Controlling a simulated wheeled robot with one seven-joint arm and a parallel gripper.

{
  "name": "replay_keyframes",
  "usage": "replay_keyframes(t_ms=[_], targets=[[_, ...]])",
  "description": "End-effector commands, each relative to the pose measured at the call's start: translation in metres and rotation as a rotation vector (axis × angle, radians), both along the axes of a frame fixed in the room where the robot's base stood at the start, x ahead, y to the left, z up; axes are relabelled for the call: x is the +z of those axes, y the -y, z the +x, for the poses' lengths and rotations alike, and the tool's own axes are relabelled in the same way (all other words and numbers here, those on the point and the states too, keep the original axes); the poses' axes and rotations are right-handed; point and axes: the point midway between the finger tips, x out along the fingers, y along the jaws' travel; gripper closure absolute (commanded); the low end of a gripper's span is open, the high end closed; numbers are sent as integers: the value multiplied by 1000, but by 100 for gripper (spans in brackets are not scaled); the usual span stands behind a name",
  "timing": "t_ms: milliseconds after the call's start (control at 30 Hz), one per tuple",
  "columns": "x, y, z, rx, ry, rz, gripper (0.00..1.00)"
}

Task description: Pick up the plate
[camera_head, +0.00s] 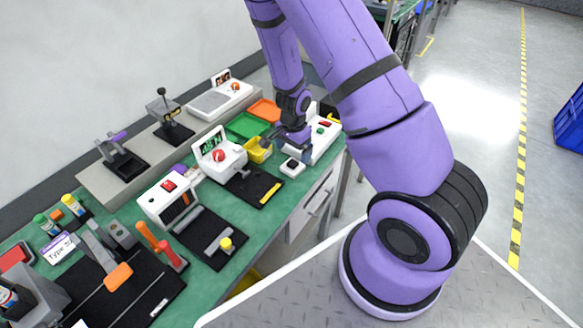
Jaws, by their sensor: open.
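My gripper (269,141) is open at the far end of the green workbench, above and beside a small yellow bin (257,153). Its fingers look small and dark here, and nothing clearly shows between them. I cannot tell for sure which thing is the plate. Flat pieces near my gripper are a green tray (247,125) and an orange tray (264,110), both behind the yellow bin. A small white block with a dark top (292,167) lies in front of my gripper. My arm hides part of the bench's far end.
White devices (218,156) and black fixtures crowd the green bench (215,276). A raised grey shelf (130,181) with more fixtures runs along the wall. Drawers (318,200) are under the bench edge. The floor (480,130) at right is open, with a blue crate (572,120) beyond.

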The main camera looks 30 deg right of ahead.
Motion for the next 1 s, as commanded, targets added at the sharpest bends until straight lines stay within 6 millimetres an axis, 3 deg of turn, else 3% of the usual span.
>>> replay_keyframes(t_ms=[267,633,1000], targets=[[-18,0,-1,0,-1,1,4],[-59,-2,0,0,-2,1,4],[-66,-2,0,1,-1,0,4]])
